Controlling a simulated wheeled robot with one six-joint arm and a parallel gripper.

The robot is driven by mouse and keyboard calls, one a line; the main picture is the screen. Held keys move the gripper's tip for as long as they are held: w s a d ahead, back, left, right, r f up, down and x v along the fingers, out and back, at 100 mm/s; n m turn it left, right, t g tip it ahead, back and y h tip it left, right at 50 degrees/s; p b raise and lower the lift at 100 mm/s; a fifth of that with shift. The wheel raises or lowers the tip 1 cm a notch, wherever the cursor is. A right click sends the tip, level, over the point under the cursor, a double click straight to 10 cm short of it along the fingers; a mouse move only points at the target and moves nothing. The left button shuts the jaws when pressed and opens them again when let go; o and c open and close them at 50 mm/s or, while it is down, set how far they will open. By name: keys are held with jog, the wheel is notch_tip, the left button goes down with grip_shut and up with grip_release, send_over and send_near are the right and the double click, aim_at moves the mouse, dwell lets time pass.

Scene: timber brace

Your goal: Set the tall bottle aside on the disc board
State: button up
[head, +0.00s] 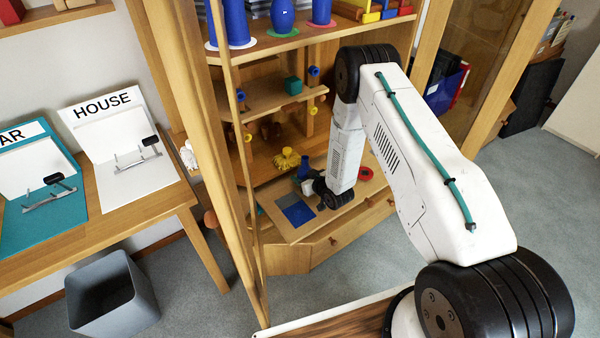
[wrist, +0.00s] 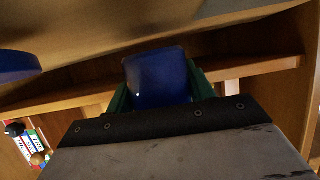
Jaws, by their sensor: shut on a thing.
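My gripper (wrist: 160,88) is shut on a smooth blue object (wrist: 157,78), held between its green fingers in the wrist view. Only one end of the object shows, so I cannot tell its full height or whether it is the tall bottle. In the head view my gripper is low in the cabinet, partly hidden by my arm, with a bit of blue (head: 305,168) beside it. I cannot tell whether the held object touches the board.
Blue vessels (head: 235,22) stand on coloured discs on the upper shelf. A middle shelf (head: 265,100) holds a green cube (head: 293,86). A yellow lumpy thing (head: 286,160) lies behind the board. The cabinet's post (head: 215,150) stands left of my arm. Another blue shape (wrist: 15,66) shows in the wrist view.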

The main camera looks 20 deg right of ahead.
jog(key=w, duration=0.2)
jog(key=shift+w+a, duration=0.3)
jog(key=shift+a, duration=0.1)
jog(key=shift+f, duration=0.1)
jog(key=shift+c, duration=0.5)
jog(key=o, duration=1.3)
